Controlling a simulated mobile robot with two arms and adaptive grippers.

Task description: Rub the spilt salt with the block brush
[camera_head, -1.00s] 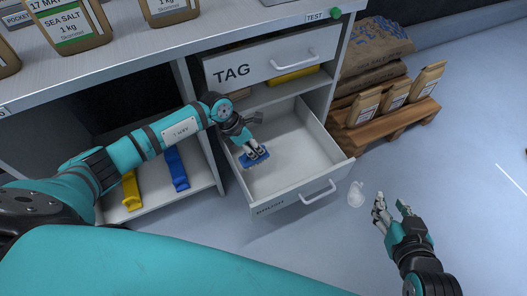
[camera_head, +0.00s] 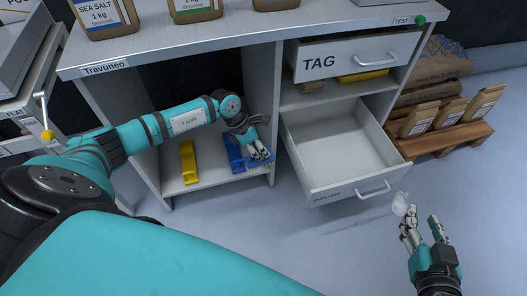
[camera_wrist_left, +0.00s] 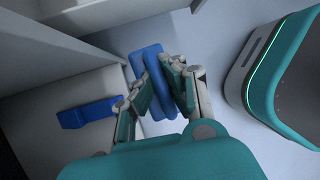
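My left gripper (camera_head: 258,153) is shut on a blue block brush (camera_head: 262,164). It holds the brush in front of the lower shelf, left of the open drawer. In the left wrist view the brush (camera_wrist_left: 152,82) sits between the fingers (camera_wrist_left: 158,92). My right gripper (camera_head: 422,226) is at the lower right, its fingers apart and empty. A small whitish, translucent lump (camera_head: 402,204) shows just beyond its fingertips. I cannot tell whether it is the spilt salt, or how high it lies. No other salt is clear to see.
The lower drawer (camera_head: 325,188) stands open and looks empty. A yellow tool (camera_head: 188,162) and a blue tool (camera_head: 233,153) are on the lower shelf (camera_head: 215,173). Bags stand on a wooden pallet (camera_head: 455,140) at right. The floor (camera_head: 310,250) in front is mostly clear.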

